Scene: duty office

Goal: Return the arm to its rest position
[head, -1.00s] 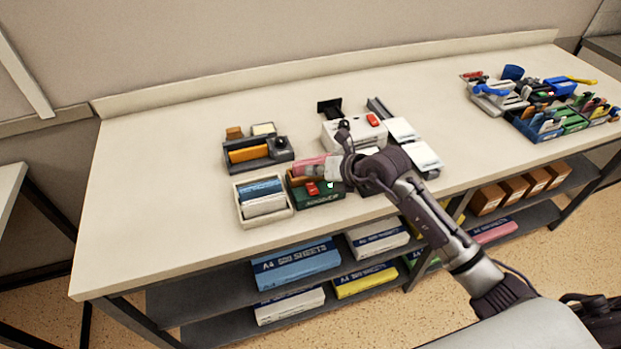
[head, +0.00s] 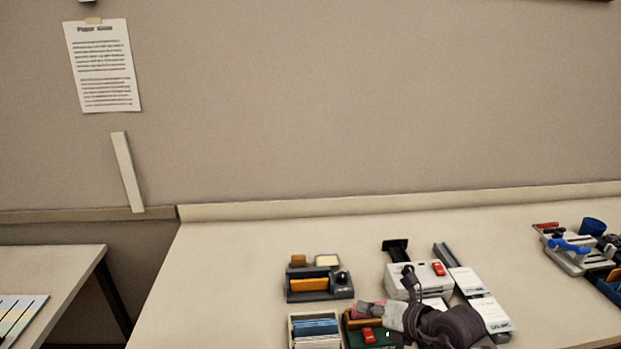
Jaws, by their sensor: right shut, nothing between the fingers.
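My right gripper (head: 377,312) is at the bottom of the head view, low over the office items on the long table. It is shut and holds nothing. Its dark wrist (head: 445,325) covers part of the green box (head: 385,336) with a red piece on it and the front of a white device (head: 420,277) with a red button. The rest of the right arm is below the picture edge. My left gripper does not show.
The long table (head: 230,270) is bare at its left. A card box (head: 315,340) and a dark tray with an orange block (head: 319,284) stand left of the gripper. White-topped pieces (head: 480,300) stand right. Blue-handled tools (head: 572,248) are far right. A second table (head: 50,262) stands left.

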